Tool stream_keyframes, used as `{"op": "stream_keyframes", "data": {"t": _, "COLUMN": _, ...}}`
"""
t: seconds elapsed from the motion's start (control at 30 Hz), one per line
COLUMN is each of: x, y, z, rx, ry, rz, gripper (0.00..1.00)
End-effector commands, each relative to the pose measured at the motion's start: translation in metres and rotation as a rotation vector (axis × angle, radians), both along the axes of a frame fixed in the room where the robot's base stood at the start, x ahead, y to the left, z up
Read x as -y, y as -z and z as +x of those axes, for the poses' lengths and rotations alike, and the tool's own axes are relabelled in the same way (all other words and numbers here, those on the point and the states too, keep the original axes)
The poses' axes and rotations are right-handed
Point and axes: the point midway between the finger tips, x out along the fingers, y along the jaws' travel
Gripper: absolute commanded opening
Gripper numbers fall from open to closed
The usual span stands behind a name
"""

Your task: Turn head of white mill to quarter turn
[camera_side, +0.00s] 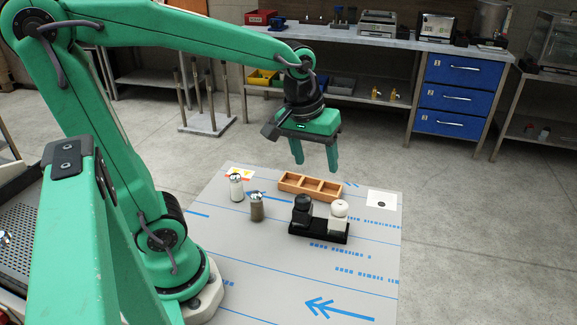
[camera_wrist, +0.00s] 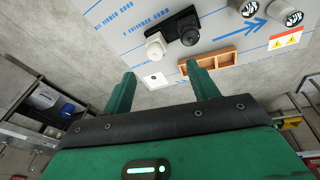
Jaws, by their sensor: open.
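The white mill (camera_side: 338,215) stands upright in the right part of a black tray (camera_side: 318,234), beside a black mill (camera_side: 302,210). In the wrist view the white mill (camera_wrist: 156,46) shows from above, next to the black mill (camera_wrist: 187,33). My gripper (camera_side: 315,168) is open and empty, fingers pointing down, above and behind the mills, apart from them. A white card with a dark dot (camera_side: 381,200) lies right of the mills.
A wooden compartment box (camera_side: 310,187) lies behind the mills. Two shakers, one white (camera_side: 236,188) and one brown (camera_side: 256,207), stand at the left near a warning label (camera_side: 243,174). The table's front (camera_side: 270,270) is clear. A bench with blue drawers (camera_side: 452,97) stands far behind.

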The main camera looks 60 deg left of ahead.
Motion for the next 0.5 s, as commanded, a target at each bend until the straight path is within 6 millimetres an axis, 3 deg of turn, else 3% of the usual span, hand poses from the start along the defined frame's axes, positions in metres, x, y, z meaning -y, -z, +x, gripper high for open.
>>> {"op": "stream_keyframes", "data": {"t": 0.5, "x": 0.001, "y": 0.053, "z": 0.067, "rx": -0.196, "ry": -0.399, "rz": -0.053, "gripper": 0.59}}
